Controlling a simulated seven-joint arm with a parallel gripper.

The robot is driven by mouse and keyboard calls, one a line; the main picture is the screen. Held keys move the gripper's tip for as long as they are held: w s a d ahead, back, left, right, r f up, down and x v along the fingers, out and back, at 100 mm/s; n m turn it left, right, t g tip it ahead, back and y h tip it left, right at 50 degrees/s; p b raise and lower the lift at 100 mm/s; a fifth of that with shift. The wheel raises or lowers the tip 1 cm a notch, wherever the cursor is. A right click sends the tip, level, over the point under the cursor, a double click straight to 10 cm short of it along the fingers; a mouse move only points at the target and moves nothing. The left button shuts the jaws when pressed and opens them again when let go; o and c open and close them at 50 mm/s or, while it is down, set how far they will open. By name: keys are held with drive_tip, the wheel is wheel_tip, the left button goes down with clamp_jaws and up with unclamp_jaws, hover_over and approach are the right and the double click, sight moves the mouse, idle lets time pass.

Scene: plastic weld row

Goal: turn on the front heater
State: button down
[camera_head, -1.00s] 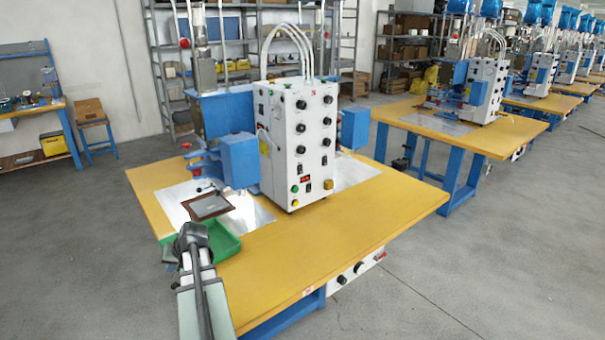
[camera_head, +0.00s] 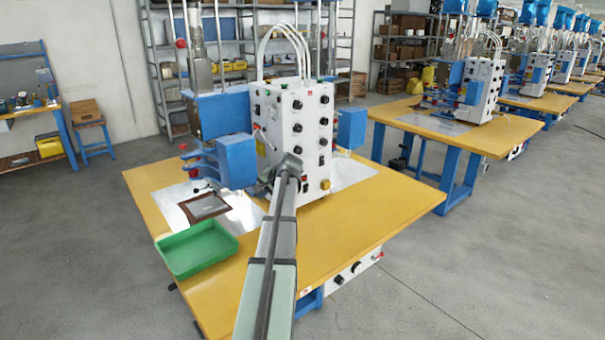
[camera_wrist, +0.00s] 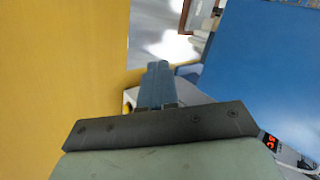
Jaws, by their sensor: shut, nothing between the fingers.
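The white control box (camera_head: 312,118) stands on the yellow table, its front covered with black knobs, small switches and buttons. I cannot tell which control belongs to the front heater. My gripper (camera_head: 290,162) is in front of the lower left of the box and hides some of its controls. In the wrist view my gripper's fingers (camera_wrist: 158,82) are together and empty. A lit red display (camera_wrist: 270,142) shows at the lower right of the wrist view. Contact with the box cannot be judged.
A blue press head (camera_head: 237,160) is left of the box, another blue block (camera_head: 352,128) right. A green tray (camera_head: 197,248) and brown frame (camera_head: 205,207) lie left on the table (camera_head: 375,210). A white panel with knobs (camera_head: 355,268) is under the front edge.

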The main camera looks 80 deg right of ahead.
drive_tip(key=s+d+r+m, duration=0.2)
drive_tip(key=s+d+r, duration=0.2)
drive_tip(key=s, duration=0.6)
drive_tip(key=s+d+r+m+h, duration=0.1)
drive_tip(key=s+d+r, duration=0.3)
drive_tip(key=s, duration=0.6)
drive_tip(key=shift+d+r+m+g+h, duration=0.2)
drive_tip(key=shift+r+m+g+h, duration=0.15)
drive_tip(key=shift+m, duration=0.55)
drive_tip(key=shift+f, duration=0.1)
drive_tip(key=w+d+r+x, duration=0.1)
drive_tip(key=r+x, duration=0.1)
drive_tip(key=x, duration=1.1)
drive_tip(key=shift+w+d, duration=0.2)
